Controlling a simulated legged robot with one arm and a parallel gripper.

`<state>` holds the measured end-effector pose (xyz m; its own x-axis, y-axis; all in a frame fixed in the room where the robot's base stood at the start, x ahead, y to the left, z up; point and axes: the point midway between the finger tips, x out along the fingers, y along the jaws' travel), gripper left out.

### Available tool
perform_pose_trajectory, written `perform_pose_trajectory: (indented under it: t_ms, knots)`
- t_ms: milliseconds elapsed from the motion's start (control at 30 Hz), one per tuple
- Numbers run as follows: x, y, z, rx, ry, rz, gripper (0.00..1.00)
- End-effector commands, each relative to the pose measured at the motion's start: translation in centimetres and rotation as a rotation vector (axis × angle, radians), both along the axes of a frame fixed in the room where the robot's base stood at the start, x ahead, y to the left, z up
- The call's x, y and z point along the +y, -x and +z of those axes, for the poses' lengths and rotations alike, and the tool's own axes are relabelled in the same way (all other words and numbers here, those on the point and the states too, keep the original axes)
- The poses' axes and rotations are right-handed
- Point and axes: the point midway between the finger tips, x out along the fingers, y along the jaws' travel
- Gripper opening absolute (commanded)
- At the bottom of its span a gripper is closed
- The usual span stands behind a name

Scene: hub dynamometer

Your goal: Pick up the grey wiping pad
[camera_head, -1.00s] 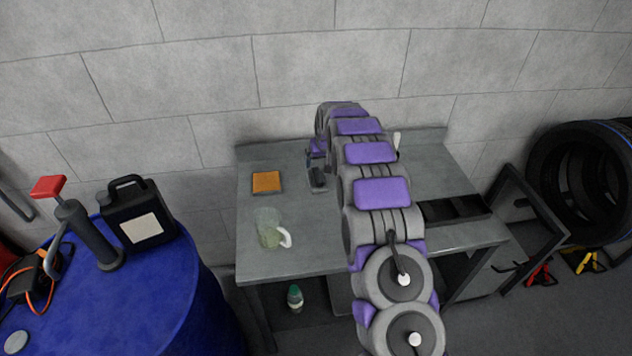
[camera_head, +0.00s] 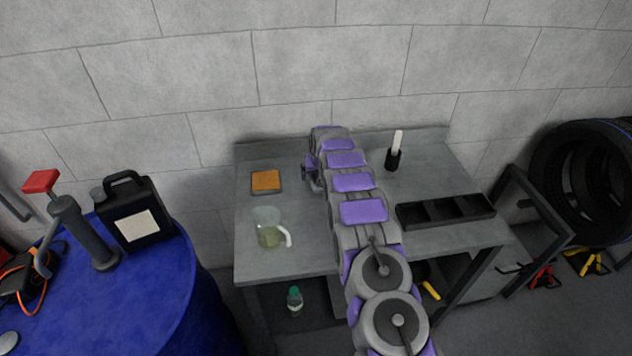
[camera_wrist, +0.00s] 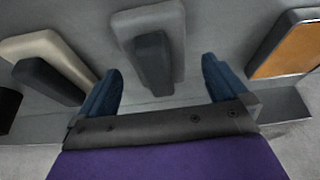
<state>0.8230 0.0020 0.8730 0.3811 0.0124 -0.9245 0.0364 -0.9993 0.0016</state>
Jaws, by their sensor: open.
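The grey wiping pad (camera_wrist: 175,25) appears to be the grey block with a darker raised grip (camera_wrist: 153,60) in the wrist view. It lies on the bench top, between and partly beyond the fingertips of my gripper (camera_wrist: 160,65). The two blue fingers are spread apart, one on each side of the dark grip, with a visible gap to each. Nothing is held. In the head view my arm reaches over the bench and hides the pad; my gripper (camera_head: 312,176) shows only partly at the arm's left side.
An orange pad (camera_wrist: 290,50) and a beige block with a dark top (camera_wrist: 55,65) flank the grey one. On the bench (camera_head: 265,262) stand a clear jug (camera_head: 268,228), a black holder (camera_head: 393,160) and a black divided tray (camera_head: 445,210). A wall stands behind.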

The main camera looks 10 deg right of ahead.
Motion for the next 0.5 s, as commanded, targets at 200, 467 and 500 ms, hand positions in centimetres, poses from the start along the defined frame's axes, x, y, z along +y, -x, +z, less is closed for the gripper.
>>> perform_pose_trajectory:
  t_ms: [200, 467, 500]
  knots:
    - [-0.06, -0.54, -1.12, -0.003, 0.0, -0.001, 1.0]
    - [-0.06, -0.53, -1.08, -0.003, 0.0, -0.001, 0.92]
    - [-0.06, -0.53, -1.08, -0.003, 0.0, -0.001, 0.89]
